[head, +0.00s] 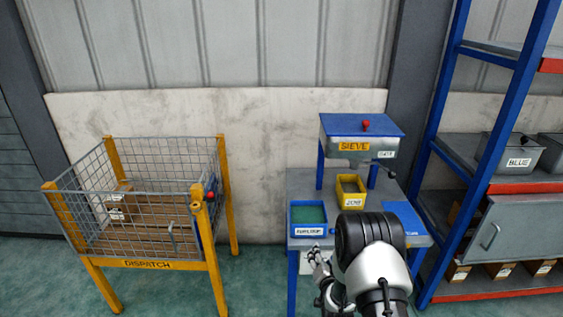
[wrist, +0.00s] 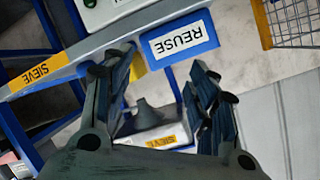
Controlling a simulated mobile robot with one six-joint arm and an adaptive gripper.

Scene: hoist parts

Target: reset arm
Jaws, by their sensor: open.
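My arm rises in front of the sieve table in the head view. My gripper (head: 318,263) is at its left, by the table's front edge. In the wrist view my gripper (wrist: 165,88) has its two dark fingers spread wide apart. No object is clamped between them. A grey funnel-like shape (wrist: 148,115) and a yellow SIEVE label show through the gap, seemingly beyond the fingers.
The sieve table (head: 300,180) holds a blue tray with a green inside (head: 309,216), a yellow tray (head: 350,188) and a blue-topped sieve (head: 361,125). A yellow-framed dispatch cage (head: 165,264) stands left, a blue shelf rack (head: 480,130) right. Floor between cage and table is clear.

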